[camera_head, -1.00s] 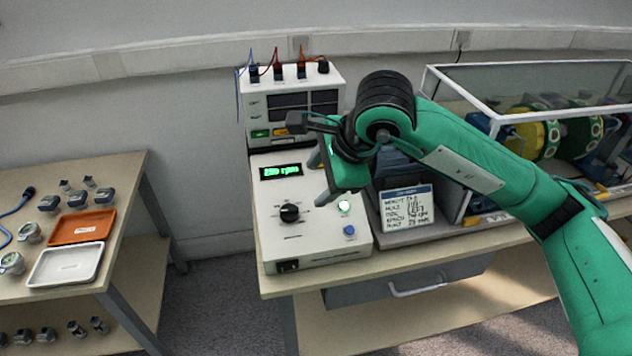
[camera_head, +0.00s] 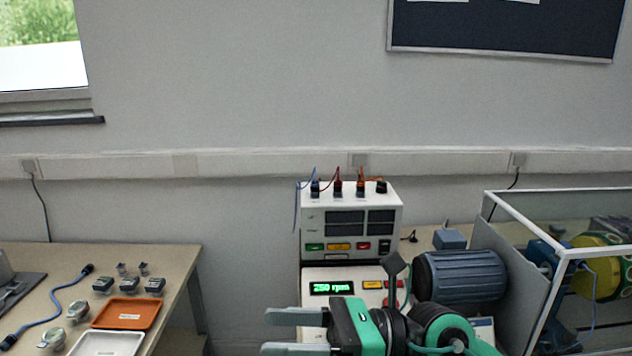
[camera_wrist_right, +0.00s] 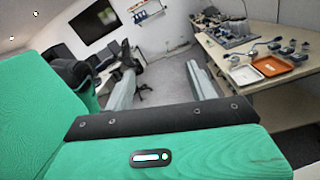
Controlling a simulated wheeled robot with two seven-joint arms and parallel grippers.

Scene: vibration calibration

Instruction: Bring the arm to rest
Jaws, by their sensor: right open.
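My right gripper (camera_head: 268,333) is low in the head view, in front of the control box, with its fingers pointing left. Its two grey fingers are apart, with nothing between them. My right wrist view also shows the open fingers (camera_wrist_right: 160,75) over floor and room. The white control box (camera_head: 314,302) has a lit green display (camera_head: 331,288), which seems to read 250 rpm. My gripper and green arm hide the box's lower front, including its knob. My left gripper is in neither view.
A power unit (camera_head: 352,216) with cables stands behind the control box. A grey motor (camera_head: 460,275) and a framed clear enclosure (camera_head: 520,222) are to the right. On the left table are an orange tray (camera_head: 127,314), a white tray (camera_head: 106,343) and several sensors. A gap separates the tables.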

